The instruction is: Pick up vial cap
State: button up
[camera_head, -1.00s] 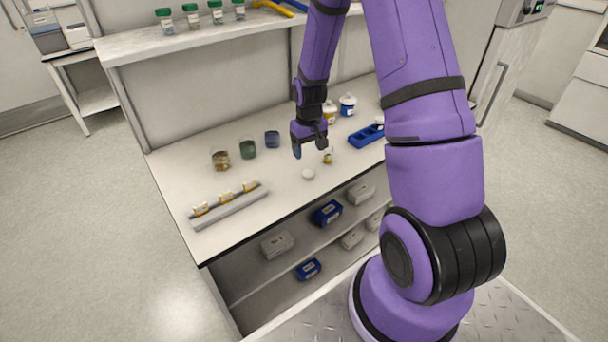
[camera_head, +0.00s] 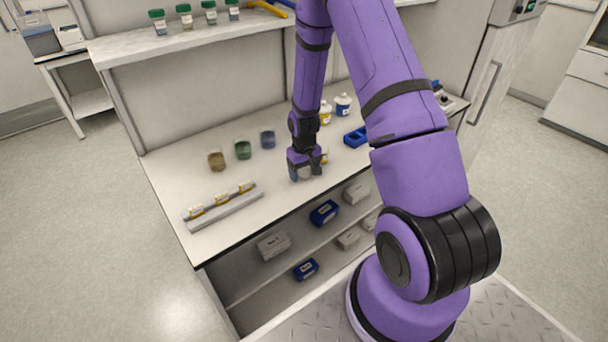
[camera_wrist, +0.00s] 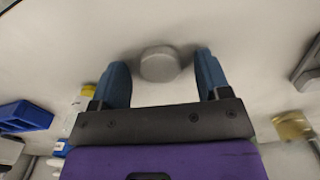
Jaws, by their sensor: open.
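The vial cap (camera_wrist: 160,65) is a small round whitish disc on the white bench top. In the wrist view it sits between the two blue fingertips of my open gripper (camera_wrist: 163,78), with a gap on each side. In the head view my gripper (camera_head: 304,175) is low over the bench near its front edge, and the cap is hidden behind it.
A grey rail with yellow-labelled vials (camera_head: 222,205) lies at front left. Bench between is clear.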

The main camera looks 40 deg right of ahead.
jog(key=c, duration=1)
jog(key=shift+r, duration=0.1)
